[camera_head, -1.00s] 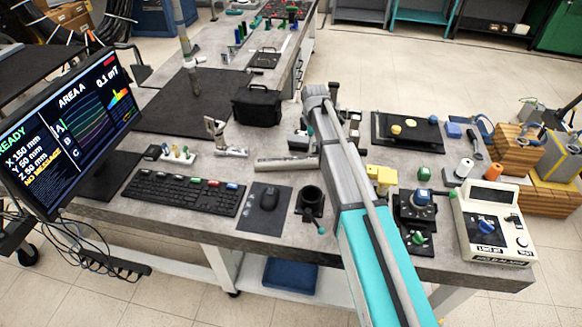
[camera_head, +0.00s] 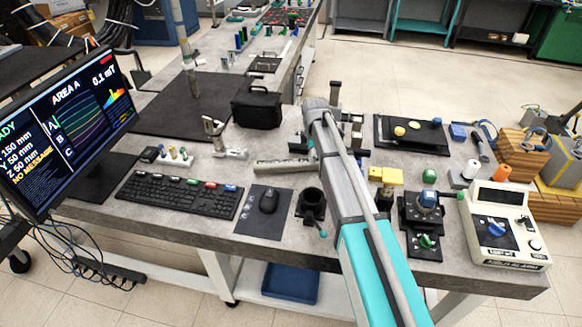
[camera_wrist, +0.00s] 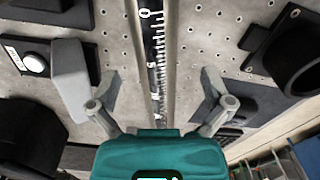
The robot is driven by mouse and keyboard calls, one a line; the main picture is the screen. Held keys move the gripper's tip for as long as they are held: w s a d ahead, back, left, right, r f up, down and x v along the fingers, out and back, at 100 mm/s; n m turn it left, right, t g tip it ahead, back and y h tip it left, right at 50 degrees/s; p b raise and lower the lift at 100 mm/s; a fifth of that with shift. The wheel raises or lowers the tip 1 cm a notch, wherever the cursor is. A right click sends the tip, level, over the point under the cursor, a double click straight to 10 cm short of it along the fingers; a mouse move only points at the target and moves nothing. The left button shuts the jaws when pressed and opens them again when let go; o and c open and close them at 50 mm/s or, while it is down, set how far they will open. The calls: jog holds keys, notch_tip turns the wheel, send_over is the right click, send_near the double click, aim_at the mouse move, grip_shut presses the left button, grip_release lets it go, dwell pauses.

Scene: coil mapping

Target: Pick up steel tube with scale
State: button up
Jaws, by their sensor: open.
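The steel tube with scale (camera_head: 278,167) appears to be the pale bar lying left to right on the grey bench in the head view. My arm hides its right end. In the wrist view a long steel piece with a dark marked scale (camera_wrist: 158,55) runs up the picture between the fingers, a zero mark near its top. My gripper (camera_wrist: 159,92) is open, one finger on each side of the tube, with gaps to both. I cannot tell how high the fingertips are above it.
A black round holder (camera_head: 312,201) stands in front of the tube. Yellow blocks (camera_head: 388,175) and a control box (camera_head: 500,225) stand to the right.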

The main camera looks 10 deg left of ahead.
jog(key=shift+f, duration=0.15)
jog(key=f+b, duration=0.3)
jog(key=shift+w+a, duration=0.1)
jog(key=shift+w, duration=0.15)
jog(key=shift+f+b, duration=0.95)
jog(key=shift+b, duration=0.2)
jog(key=c, duration=1.3)
jog(key=shift+c, duration=0.2)
jog(key=shift+r, duration=0.2)
notch_tip(320, 180, up, 10)
jog(key=p, duration=1)
jog(key=shift+f, duration=0.2)
